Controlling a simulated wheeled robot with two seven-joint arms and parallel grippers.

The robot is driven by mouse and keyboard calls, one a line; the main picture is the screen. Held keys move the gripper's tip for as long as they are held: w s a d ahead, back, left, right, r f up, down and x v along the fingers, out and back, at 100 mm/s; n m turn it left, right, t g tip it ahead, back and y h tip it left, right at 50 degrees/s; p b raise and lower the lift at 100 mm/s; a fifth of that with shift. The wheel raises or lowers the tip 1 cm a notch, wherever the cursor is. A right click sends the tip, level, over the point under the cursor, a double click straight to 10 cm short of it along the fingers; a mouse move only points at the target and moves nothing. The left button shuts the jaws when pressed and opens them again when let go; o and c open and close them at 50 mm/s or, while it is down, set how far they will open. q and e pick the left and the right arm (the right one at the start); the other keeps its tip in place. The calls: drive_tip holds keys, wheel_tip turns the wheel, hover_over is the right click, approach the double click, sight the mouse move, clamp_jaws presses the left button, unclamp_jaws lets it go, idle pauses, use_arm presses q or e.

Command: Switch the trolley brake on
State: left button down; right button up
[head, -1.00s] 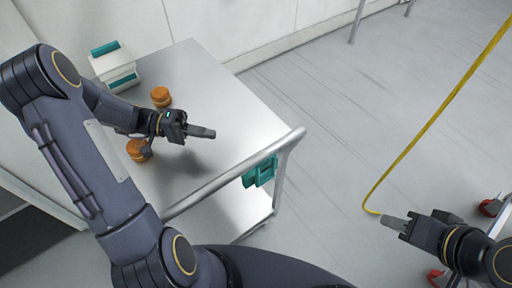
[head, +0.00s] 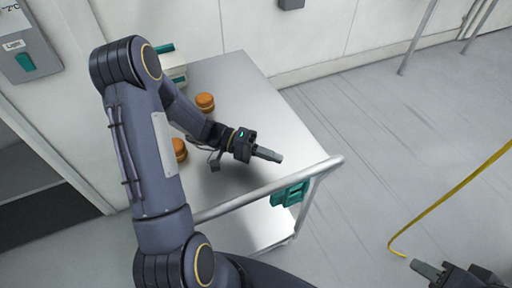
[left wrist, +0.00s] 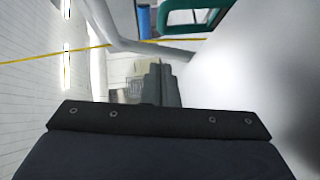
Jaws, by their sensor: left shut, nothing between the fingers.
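In the left wrist view a teal frame (left wrist: 195,14) shows at the top, beside the handle tube (left wrist: 150,48). I cannot tell whether this teal part is the brake. My left gripper (head: 268,154) is shut and empty, above the trolley top, short of the handle. Its fingers (left wrist: 162,85) show in the left wrist view. My right gripper (head: 427,270) looks shut and empty at the bottom right, over the floor.
Two orange-brown round items (head: 205,102) (head: 179,149) stand on the trolley near my left forearm. A white box with teal parts (head: 172,65) is at the back. A wall switch (head: 25,62) is at top left. A yellow line (head: 455,190) crosses the clear floor.

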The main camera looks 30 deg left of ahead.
use_arm(q)
drive_tip(key=d, duration=0.1)
drive_tip(key=s+d, duration=0.1)
drive_tip(key=d, duration=0.2)
drive_tip(key=shift+s+f+p, duration=0.2)
drive_tip(key=shift+f+p, duration=0.1)
drive_tip(key=shift+f, duration=0.05)
drive_tip(key=shift+s+d+f, duration=0.2)
drive_tip(key=shift+s+d, duration=0.2)
drive_tip(key=shift+d, duration=0.1)
drive_tip(key=shift+s+d+b, duration=0.1)
drive_tip(key=shift+d+b, duration=0.05)
drive_tip(key=shift+b, duration=0.2)
drive_tip(key=shift+m+y, duration=0.5)
drive_tip(key=s+d+b, duration=0.2)
drive_tip(key=b, duration=0.1)
drive_tip(key=s+d+b, duration=0.1)
drive_tip(key=b, duration=0.1)
drive_tip(key=shift+d+r, duration=0.25)
drive_tip(key=shift+d, duration=0.05)
drive_tip(key=shift+w, duration=0.1)
